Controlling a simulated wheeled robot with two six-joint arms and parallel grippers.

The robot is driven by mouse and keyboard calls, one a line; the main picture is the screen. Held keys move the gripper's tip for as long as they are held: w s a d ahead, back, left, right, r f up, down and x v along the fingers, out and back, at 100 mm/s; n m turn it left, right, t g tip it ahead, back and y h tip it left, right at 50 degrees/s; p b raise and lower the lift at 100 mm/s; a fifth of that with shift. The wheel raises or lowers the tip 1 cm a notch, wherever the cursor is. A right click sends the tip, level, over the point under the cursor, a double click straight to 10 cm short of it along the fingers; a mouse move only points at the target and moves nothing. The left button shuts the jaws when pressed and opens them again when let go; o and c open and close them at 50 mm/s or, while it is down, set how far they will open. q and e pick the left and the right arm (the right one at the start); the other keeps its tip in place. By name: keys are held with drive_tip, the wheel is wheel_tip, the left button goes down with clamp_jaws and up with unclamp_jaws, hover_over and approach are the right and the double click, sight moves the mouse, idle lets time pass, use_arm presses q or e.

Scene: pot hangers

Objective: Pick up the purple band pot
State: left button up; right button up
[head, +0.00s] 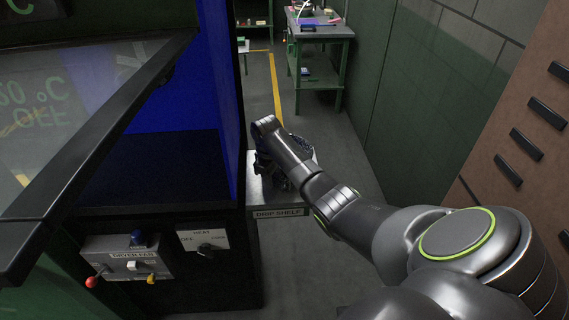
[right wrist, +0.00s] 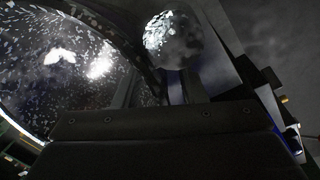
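A dark speckled pot (head: 298,178) stands on the drop shelf, largely hidden behind my right arm in the head view. In the right wrist view its glossy, white-flecked surface (right wrist: 60,75) fills the left side, with a rounded speckled knob or handle end (right wrist: 172,40) beside it. No purple band shows, so I cannot tell which pot this is. My right gripper (right wrist: 158,88) is at the pot, its fingers close to the knob or handle end. I cannot tell whether they grip it. My left gripper is out of view.
The pale drop shelf (head: 279,213) juts out beside a dark cabinet with a blue panel (head: 218,75). A control box (head: 127,262) with switches is at the lower left. A green wall (head: 420,90) and brown drawers (head: 515,130) stand at right. A bench (head: 320,35) is at the back.

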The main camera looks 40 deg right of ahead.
drive_tip(key=shift+f, duration=0.35)
drive_tip(key=shift+c, duration=0.4)
clamp_jaws()
idle(0.8)
drive_tip(key=shift+r, duration=0.1)
